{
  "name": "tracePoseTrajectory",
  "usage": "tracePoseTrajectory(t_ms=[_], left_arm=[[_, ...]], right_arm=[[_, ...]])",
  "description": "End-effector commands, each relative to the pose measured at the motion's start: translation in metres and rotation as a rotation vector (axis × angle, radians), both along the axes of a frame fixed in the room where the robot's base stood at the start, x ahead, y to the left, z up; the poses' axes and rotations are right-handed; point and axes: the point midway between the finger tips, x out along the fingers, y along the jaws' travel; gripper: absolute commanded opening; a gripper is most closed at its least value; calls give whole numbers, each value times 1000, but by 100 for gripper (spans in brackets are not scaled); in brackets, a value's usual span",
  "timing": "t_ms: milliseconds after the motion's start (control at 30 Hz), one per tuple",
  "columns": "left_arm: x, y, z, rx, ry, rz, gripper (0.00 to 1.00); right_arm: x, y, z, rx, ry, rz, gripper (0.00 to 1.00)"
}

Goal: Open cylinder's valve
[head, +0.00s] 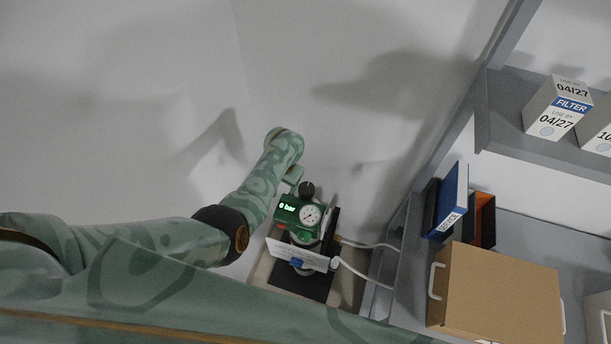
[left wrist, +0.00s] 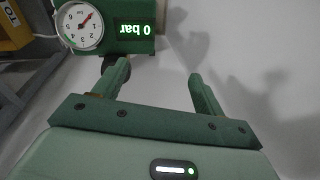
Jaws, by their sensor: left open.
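The cylinder's green valve head (head: 290,203) shows in the head view, with a round white gauge (head: 311,215) and a display lit "0 bar". A dark knob (head: 307,189) sits on its far side. The cylinder body is mostly hidden below. My right gripper is not in view.
A white card (head: 297,254) hangs in front of the valve head. A pale hose (head: 365,273) runs right toward the grey shelf unit. A brown box (head: 500,298), a blue binder (head: 453,198) and filter boxes (head: 556,106) stand there. The wall side is clear.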

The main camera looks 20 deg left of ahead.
Motion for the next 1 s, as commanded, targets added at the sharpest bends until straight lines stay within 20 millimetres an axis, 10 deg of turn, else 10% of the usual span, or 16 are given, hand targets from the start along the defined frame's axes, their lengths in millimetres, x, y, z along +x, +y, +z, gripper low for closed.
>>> tracePoseTrajectory(t_ms=[100, 300, 1000], left_arm=[[29, -39, 48, -55, 39, -8, 71], [45, -73, 81, -93, 79, -28, 71], [46, -66, -48, -95, 83, -30, 71]], right_arm=[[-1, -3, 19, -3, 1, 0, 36], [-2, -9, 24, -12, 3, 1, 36], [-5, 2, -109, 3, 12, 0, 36]])
